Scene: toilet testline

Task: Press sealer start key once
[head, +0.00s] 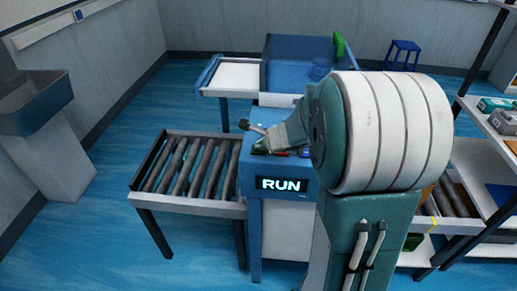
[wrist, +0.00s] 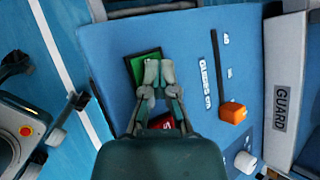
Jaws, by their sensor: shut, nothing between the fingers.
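The blue sealer machine (head: 249,170) stands in the middle of the head view, and its front display (head: 282,184) reads RUN. In the wrist view its blue control panel (wrist: 195,55) carries a green key (wrist: 142,60) in a dark frame. A red key (wrist: 160,122) is lower down, mostly hidden by my gripper. My gripper (wrist: 158,72) is shut and empty, with its fingertips overlapping the green key's lower right part. I cannot tell whether they touch it. In the head view my gripper (head: 247,127) is small, above the panel at the left.
An orange block-shaped control (wrist: 232,113) and a white knob (wrist: 245,162) sit on the panel's right, beside a grey part marked GUARD (wrist: 283,95). A roller conveyor (head: 190,165) adjoins the machine at left. Shelves (head: 490,150) stand at right.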

